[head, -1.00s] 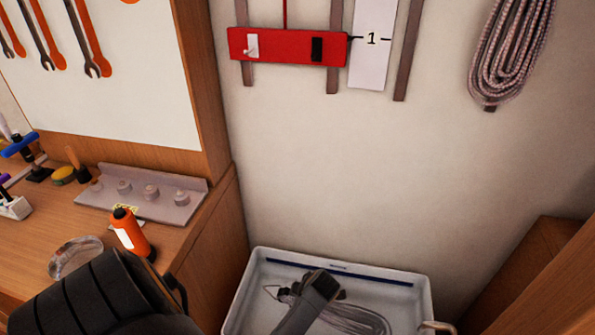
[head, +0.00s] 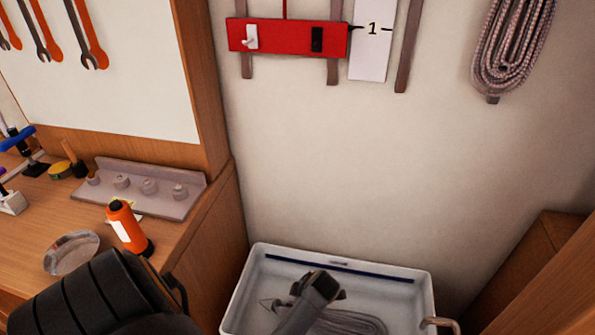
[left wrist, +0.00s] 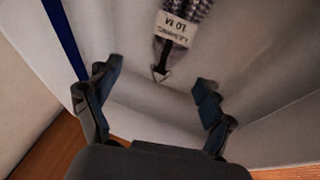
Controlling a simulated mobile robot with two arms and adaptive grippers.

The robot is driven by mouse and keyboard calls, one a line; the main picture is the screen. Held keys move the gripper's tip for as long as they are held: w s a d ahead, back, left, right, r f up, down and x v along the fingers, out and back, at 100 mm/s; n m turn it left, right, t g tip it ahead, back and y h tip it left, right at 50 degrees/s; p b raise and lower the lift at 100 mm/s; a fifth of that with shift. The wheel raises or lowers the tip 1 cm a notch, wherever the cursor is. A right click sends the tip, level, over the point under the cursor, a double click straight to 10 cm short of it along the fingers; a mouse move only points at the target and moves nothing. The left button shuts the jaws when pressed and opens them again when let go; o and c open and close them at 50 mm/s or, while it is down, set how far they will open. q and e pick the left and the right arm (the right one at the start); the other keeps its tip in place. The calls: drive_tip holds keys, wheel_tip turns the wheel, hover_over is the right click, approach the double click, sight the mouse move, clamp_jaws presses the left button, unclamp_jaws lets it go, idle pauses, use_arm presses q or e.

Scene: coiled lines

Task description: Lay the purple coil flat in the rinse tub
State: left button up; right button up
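A purple-grey coil (head: 350,323) lies in the white rinse tub (head: 258,290), mostly low in the picture and partly hidden by my gripper. Its strands look flat on the tub floor, but its near part is cut off by the frame. My left gripper (head: 322,288) is above the coil in the head view. In the left wrist view its two fingers (left wrist: 158,85) are spread wide with nothing between them. The coil's end (left wrist: 175,30), with a white tag and a small dark loop, lies beyond the fingertips, apart from them. My right gripper is not in view.
Another speckled coil (head: 512,45) hangs on the wall at upper right. A red panel (head: 285,38) is on the wall. The bench at left holds an orange bottle (head: 127,227), a glass dish (head: 71,252) and a grey rack (head: 140,190). A wooden box (head: 530,260) stands right of the tub.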

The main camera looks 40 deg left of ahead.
use_arm(q)
drive_tip(key=shift+f, duration=0.1)
wheel_tip(320, 180, up, 10)
idle(0.5)
